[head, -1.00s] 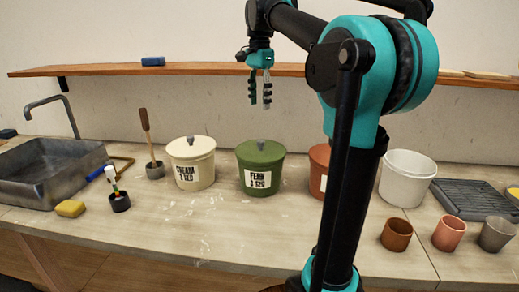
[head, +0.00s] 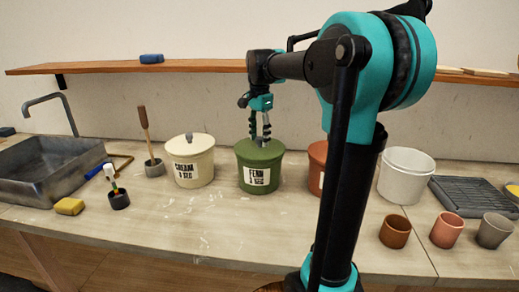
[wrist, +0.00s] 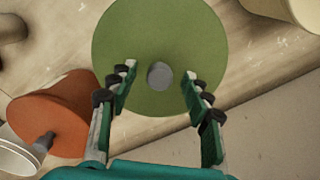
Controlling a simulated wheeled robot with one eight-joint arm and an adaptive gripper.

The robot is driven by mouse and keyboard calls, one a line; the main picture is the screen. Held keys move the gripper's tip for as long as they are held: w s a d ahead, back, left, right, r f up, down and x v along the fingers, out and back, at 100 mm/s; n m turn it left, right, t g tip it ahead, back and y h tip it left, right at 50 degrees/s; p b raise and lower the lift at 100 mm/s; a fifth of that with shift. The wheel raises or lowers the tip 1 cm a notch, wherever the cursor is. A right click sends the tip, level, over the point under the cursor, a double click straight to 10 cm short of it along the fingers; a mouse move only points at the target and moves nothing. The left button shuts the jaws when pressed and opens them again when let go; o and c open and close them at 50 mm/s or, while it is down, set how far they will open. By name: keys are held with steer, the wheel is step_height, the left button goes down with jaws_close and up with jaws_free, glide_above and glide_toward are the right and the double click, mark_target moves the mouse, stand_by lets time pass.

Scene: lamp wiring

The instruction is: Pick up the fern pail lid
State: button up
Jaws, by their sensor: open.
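The fern pail (head: 259,178) is a green pail with a white label, standing on the counter in the head view. Its green lid (head: 276,151) is on top. In the wrist view the round lid (wrist: 160,35) fills the upper middle, with a small grey knob (wrist: 160,75) at its centre. My gripper (head: 260,136) is right above the lid, pointing down. In the wrist view its two fingers (wrist: 158,88) are open on either side of the knob, with gaps on both sides. The fingers hide the knob in the head view.
The cream pail (head: 189,167) stands left of the fern pail, and a terracotta pail (head: 317,167) stands right, partly behind my arm. A wooden shelf (head: 200,66) runs along the wall behind. The counter in front (head: 230,215) is clear.

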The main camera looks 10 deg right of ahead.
steer(key=shift+f, duration=0.65)
jaws_close()
steer(key=shift+r, duration=0.1)
